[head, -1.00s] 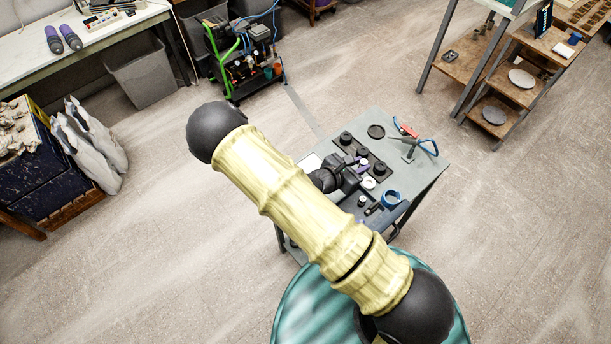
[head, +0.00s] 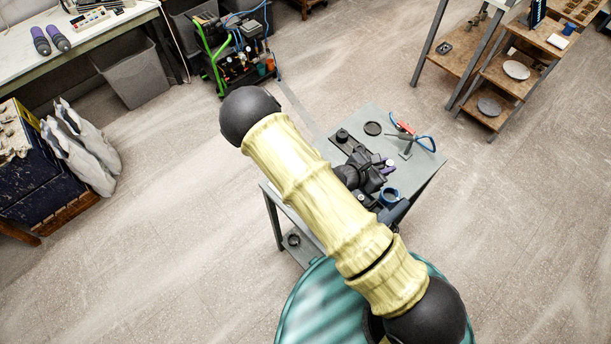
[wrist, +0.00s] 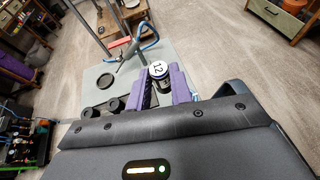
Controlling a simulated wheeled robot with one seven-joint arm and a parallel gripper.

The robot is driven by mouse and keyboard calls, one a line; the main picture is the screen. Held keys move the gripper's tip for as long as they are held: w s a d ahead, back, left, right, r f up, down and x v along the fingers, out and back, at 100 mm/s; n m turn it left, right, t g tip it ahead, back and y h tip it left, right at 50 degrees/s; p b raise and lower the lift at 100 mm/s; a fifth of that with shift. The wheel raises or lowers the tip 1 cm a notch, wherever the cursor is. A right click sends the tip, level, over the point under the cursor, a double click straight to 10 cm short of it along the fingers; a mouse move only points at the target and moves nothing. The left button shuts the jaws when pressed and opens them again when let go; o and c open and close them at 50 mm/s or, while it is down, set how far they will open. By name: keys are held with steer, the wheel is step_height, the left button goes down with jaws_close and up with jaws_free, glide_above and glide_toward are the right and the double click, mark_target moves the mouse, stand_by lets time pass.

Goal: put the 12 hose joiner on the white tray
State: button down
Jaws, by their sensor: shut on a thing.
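The 12 hose joiner (wrist: 158,70) is a short dark cylinder with a white top marked "12", seen in the wrist view. My gripper (wrist: 165,86) is shut on it, with a purple finger on either side. In the head view my gripper (head: 386,165) is over the right part of the grey worktable (head: 405,180); the joiner cannot be made out there. I cannot make out the white tray in either current view; my arm covers much of the table's left side.
Dark round pieces (wrist: 117,104) sit on a black strip beside my gripper. Shelves (head: 500,75) stand apart at upper right.

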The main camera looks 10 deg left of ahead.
steer(key=w+a+f+n+t+y+b, duration=0.1)
steer(key=a+f+b, duration=0.2)
steer(key=a+b, duration=0.4)
steer(key=w+a+f+n+t+y+b, duration=0.1)
steer(key=w+a+f+b, duration=0.15)
steer(key=a+b, duration=0.5)
steer(key=s+a+n+y+b, duration=0.1)
steer(key=s+a+b, duration=0.1)
steer(key=a+b, duration=0.3)
steer(key=s+a+f+n+t+y+b, duration=0.1)
steer(key=s+a+b, duration=0.2)
steer(key=a, duration=0.8)
steer(key=shift+s+f+n+t+b, duration=0.15)
steer(key=shift+s+n+t+b, duration=0.2)
steer(key=shift+b, duration=0.8)
steer(key=shift+w+f, duration=0.1)
step_height(320, 180, down, 6)
steer(key=shift+f, duration=0.1)
steer(key=shift+f, duration=1.8)
